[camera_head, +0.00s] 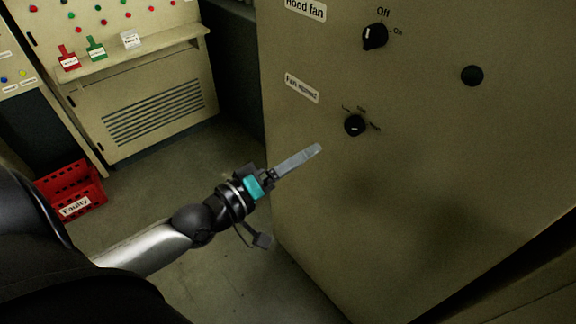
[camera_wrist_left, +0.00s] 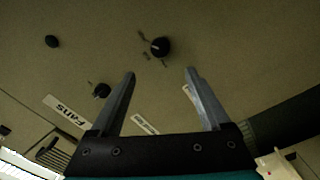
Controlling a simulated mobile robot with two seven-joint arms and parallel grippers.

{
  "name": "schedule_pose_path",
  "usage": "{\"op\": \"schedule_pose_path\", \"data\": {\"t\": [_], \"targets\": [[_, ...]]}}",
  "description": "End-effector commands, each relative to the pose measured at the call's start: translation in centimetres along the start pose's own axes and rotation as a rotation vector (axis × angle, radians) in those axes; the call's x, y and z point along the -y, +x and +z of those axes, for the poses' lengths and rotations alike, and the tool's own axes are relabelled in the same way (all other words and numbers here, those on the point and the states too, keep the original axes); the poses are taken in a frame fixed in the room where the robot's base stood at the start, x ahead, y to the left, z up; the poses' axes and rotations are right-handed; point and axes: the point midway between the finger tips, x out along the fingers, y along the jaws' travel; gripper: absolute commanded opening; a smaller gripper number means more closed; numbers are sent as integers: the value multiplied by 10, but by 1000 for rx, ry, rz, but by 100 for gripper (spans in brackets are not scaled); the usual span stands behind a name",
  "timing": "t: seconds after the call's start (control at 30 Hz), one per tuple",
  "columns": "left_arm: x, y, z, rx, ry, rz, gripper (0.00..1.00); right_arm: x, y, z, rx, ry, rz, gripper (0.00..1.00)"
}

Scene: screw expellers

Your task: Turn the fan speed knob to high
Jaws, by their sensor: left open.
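The fan speed knob (camera_head: 355,125) is a small black dial on the beige cabinet front, beside a white label (camera_head: 302,88). Small markings surround its upper and right sides, too small to read surely. A pale mark shows low on the dial; I cannot tell the setting. My left gripper (camera_head: 316,151) is left of and below the knob, apart from it, pointing toward the panel. In the left wrist view the knob (camera_wrist_left: 160,47) lies beyond and between the open, empty fingers (camera_wrist_left: 160,72). My right gripper is not in view.
The hood fan knob (camera_head: 375,36), marked Off and On, sits above. A round black knob or button (camera_head: 472,75) is to the right. A red crate (camera_head: 72,187) labelled Faulty stands on the floor at left, near another cabinet with a shelf (camera_head: 140,52). Nothing visible lies between gripper and knob.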

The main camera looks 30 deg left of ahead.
Motion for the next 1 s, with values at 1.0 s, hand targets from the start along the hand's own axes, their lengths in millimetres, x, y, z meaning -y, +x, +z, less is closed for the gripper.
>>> {"op": "schedule_pose_path", "data": {"t": [1.0], "targets": [[16,-25,3,-2,19,-27,80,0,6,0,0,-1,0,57]]}}
